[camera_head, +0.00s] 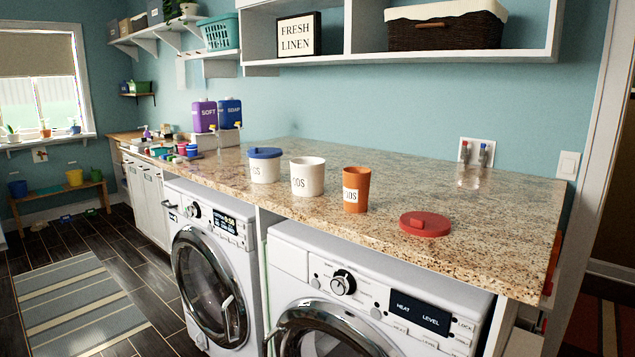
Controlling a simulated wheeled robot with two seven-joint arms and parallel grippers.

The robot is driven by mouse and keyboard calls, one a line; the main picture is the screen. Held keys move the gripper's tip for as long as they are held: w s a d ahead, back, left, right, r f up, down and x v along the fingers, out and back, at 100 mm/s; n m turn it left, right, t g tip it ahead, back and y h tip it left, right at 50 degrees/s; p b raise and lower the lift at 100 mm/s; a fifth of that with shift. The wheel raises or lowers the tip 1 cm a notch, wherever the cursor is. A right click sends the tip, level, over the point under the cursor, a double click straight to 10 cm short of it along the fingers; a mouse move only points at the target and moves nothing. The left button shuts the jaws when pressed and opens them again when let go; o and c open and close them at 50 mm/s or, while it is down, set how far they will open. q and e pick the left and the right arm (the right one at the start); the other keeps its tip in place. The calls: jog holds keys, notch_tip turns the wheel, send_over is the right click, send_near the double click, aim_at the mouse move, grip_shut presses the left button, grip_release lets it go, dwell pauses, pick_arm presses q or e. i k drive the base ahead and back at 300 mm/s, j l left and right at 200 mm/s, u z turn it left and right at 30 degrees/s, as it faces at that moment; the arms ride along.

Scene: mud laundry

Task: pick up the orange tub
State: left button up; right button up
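The orange tub (357,189) stands upright on the granite counter (450,215), close to its front edge. It is a tapered cup shape with a white label on its front and an open top. Neither of my grippers shows in the head view.
A white tub with a blue lid (264,165) stands further left. Purple (204,116) and blue (230,113) dispensers stand behind. Two front-loading machines stand below the counter. The counter behind the orange tub is clear.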

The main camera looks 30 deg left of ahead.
aim_at(356, 180)
jog(key=i+j, duration=0.15)
jog(key=j, duration=0.2)
jog(key=i+j+z, duration=0.1)
jog(key=i+j, duration=0.25)
jog(key=j, duration=0.3)
jog(key=i+j, duration=0.15)
jog(key=j, duration=0.2)
jog(key=i+j+z, duration=0.1)
jog(key=j, duration=0.25)
jog(key=i, duration=0.1)
